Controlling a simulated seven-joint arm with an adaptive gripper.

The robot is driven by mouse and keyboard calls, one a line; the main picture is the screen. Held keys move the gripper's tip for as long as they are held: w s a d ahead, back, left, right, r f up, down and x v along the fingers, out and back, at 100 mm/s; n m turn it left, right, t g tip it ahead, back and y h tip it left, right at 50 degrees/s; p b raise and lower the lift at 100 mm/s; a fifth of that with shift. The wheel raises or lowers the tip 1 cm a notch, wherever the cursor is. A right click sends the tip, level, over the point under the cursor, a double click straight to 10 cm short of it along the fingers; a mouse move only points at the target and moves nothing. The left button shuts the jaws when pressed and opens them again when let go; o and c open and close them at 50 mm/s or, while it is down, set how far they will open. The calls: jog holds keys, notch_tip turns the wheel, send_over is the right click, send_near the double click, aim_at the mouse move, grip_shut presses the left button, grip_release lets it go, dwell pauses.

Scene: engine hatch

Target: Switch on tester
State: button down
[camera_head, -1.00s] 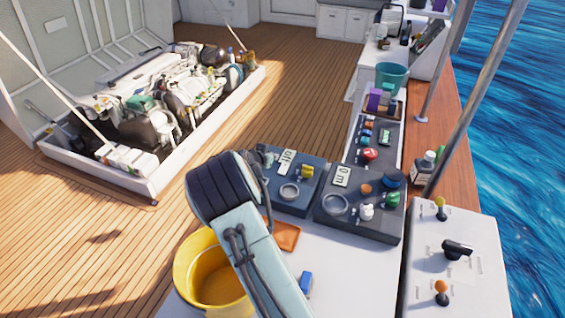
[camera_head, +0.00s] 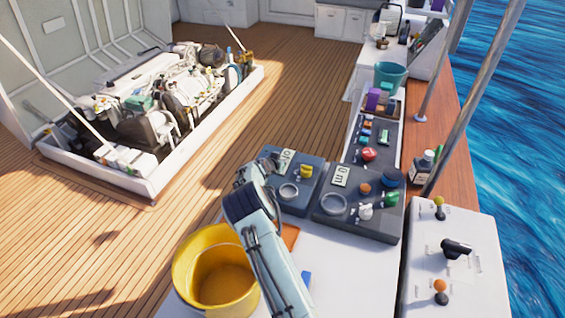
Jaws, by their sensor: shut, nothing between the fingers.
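Two dark panel boxes stand side by side on the white bench; I cannot tell for sure which is the tester. The left box (camera_head: 309,197) has a label plate, a yellow knob (camera_head: 306,171) and a round dial (camera_head: 289,191). The right box (camera_head: 378,222) has a label plate, a larger round dial (camera_head: 334,205), and orange, white, green and blue controls. My gripper (camera_head: 257,166) is small and partly hidden by my wrist. It is shut and empty, by the left box's left edge; I cannot tell whether they touch.
A yellow bucket (camera_head: 213,275) stands left of my arm. An orange item (camera_head: 291,236) and a blue block (camera_head: 306,278) are partly covered by my arm. A panel with a red button (camera_head: 368,154) lies behind. A white switch box (camera_head: 473,270) is at right.

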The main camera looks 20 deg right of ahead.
jog(key=shift+w+d+f+g+y, duration=0.1)
jog(key=shift+d+f+g+y, duration=0.1)
jog(key=shift+f+g+y, duration=0.15)
jog(key=shift+a, duration=0.1)
jog(key=shift+s+a, duration=0.6)
jog(key=shift+s, duration=0.05)
jog(key=shift+f, duration=0.1)
